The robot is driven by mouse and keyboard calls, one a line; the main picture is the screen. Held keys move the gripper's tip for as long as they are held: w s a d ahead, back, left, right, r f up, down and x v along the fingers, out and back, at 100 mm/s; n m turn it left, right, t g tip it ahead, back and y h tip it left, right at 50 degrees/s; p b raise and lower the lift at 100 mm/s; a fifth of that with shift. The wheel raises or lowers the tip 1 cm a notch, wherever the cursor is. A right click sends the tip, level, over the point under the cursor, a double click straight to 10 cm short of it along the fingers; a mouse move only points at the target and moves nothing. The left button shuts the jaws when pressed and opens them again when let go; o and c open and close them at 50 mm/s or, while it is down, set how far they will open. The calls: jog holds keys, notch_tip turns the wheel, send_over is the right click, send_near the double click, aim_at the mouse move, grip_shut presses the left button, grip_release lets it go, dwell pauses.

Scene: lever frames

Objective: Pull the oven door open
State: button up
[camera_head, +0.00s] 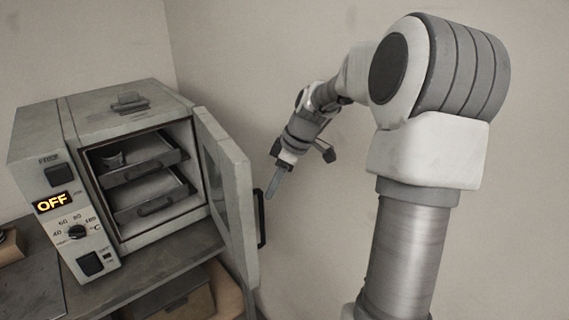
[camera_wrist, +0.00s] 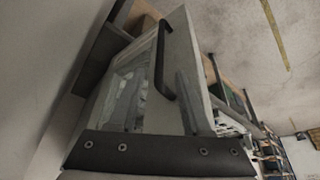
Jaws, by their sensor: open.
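The oven (camera_head: 110,185) is a grey box on a bench at the left in the head view. Its door (camera_head: 226,190) is hinged on the right side and stands wide open, swung out toward the viewer. The dark door handle (camera_head: 261,218) is on the door's outer face near the free edge. The handle also shows in the wrist view (camera_wrist: 160,62) on the pale door panel (camera_wrist: 175,100). My gripper (camera_head: 270,195) is open, beside the handle on the door's outer side. I cannot tell whether it touches the handle.
Two trays with handles, an upper one (camera_head: 140,160) and a lower one (camera_head: 152,193), sit inside the oven. The display reads OFF. A box (camera_head: 175,303) stands below the bench top (camera_head: 200,262). Bare wall lies behind my arm.

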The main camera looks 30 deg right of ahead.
jog(key=v, duration=0.7)
jog(key=shift+r, duration=0.25)
